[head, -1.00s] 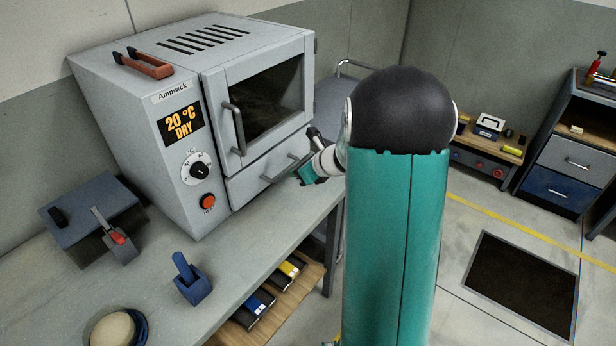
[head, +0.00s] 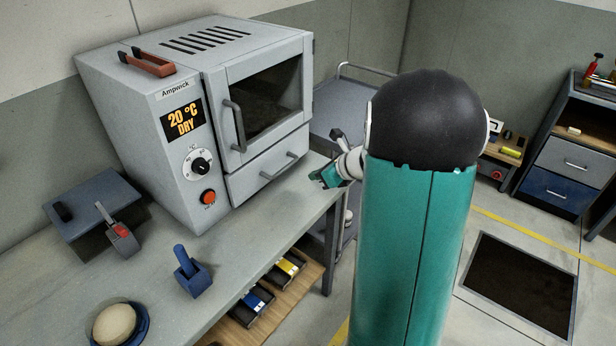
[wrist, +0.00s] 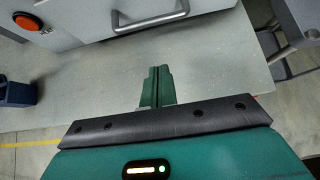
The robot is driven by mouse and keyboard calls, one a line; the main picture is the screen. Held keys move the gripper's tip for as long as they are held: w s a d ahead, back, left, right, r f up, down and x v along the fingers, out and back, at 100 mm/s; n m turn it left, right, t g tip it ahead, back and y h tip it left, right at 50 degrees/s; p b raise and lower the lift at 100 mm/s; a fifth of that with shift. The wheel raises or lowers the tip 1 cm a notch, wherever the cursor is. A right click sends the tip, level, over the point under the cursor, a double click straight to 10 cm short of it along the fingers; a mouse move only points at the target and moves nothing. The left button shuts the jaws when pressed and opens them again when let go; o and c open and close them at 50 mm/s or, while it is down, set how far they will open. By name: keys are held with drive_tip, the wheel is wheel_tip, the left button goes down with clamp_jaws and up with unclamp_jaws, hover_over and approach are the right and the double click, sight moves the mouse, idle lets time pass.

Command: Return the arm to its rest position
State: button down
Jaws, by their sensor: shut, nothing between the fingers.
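My teal arm with its black rounded joint stands at the right of centre in the head view and hides part of the room behind it. My gripper (wrist: 159,73) shows in the wrist view with its green fingers together and nothing between them. It is over the grey bench top (wrist: 215,58), near the bench edge, in front of the oven's drawer handle (wrist: 150,17). In the head view only a small teal part of the wrist end shows beside the arm; the fingertips cannot be made out there.
The grey oven (head: 185,130) reads 20 °C DRY; its door and drawer are shut. A grey cart (head: 340,118) stands behind. A dark floor pit (head: 520,285) lies right.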

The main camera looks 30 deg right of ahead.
drive_tip(key=v, duration=0.6)
drive_tip(key=s+a+r+n+g+y, duration=0.1)
drive_tip(key=s+a+r+n+g, duration=0.15)
drive_tip(key=a+n, duration=0.55)
drive_tip(key=s+a+r+n+g, duration=0.1)
drive_tip(key=s+a+r+n, duration=0.25)
drive_tip(key=a+n, duration=0.4)
drive_tip(key=s+a+r+n+h, duration=0.4)
drive_tip(key=s+a+n, duration=0.6)
drive_tip(key=n, duration=0.6)
drive_tip(key=s, duration=0.2)
drive_tip(key=shift+s+r, duration=0.25)
drive_tip(key=shift+s, duration=0.1)
drive_tip(key=shift+a+n+g, duration=0.2)
drive_tip(key=shift+n+g, duration=0.05)
drive_tip(key=shift+n, duration=0.1)
